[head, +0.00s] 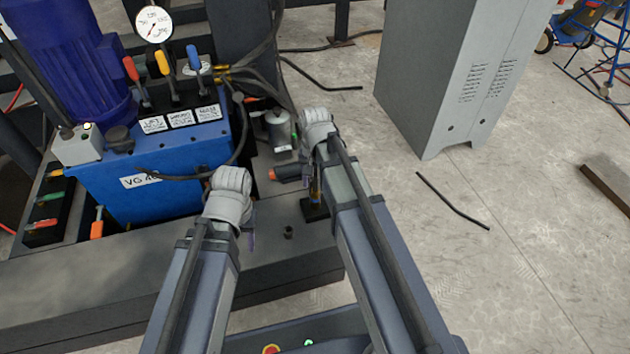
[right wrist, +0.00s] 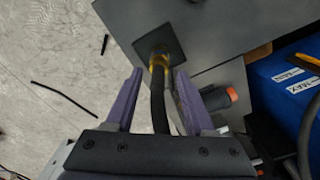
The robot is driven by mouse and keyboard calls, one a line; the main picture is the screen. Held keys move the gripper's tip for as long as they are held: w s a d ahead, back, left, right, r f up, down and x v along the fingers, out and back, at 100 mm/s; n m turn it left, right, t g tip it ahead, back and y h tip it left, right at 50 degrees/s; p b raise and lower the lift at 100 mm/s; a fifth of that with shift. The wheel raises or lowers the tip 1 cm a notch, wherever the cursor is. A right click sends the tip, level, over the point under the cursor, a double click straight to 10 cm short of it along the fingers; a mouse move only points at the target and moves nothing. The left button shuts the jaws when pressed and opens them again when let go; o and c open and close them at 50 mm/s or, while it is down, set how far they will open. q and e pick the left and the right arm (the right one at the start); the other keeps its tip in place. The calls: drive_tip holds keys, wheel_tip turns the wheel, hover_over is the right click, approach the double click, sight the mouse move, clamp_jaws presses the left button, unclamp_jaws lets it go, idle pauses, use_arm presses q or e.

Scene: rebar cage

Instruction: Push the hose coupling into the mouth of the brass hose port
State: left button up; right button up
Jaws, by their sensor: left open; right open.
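The brass hose port (right wrist: 159,61) stands on a dark square plate (right wrist: 172,45) in the right wrist view; the plate also shows in the head view (head: 314,210). A black hose (right wrist: 158,108) runs from the brass toward my right gripper, between its purple fingers. My right gripper (right wrist: 158,74) is open around the hose, its tips close to the brass; it also shows in the head view (head: 316,182). I cannot make out the coupling apart from the brass, nor how deep it sits. My left gripper (head: 251,241) is open, mostly hidden by its wrist, with nothing seen in it.
A dark cylinder with an orange end (head: 287,173) lies left of my right gripper. The blue power unit (head: 175,165) with levers and gauge stands left. A grey cabinet (head: 445,80) stands back right. Dark rods lie on the floor; open floor spreads right.

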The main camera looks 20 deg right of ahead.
drive_tip(key=shift+r, duration=0.1)
wheel_tip(320, 180, up, 8)
drive_tip(key=p, duration=0.8)
drive_tip(key=shift+f, duration=0.2)
drive_tip(key=shift+s+a, duration=0.25)
drive_tip(key=shift+s, duration=0.05)
drive_tip(key=s+a+n+h, duration=0.1)
drive_tip(key=s+a+n, duration=0.9)
drive_tip(key=s, duration=0.4)
wheel_tip(320, 180, up, 35)
drive_tip(key=p, duration=3.4)
drive_tip(key=shift+f, duration=0.2)
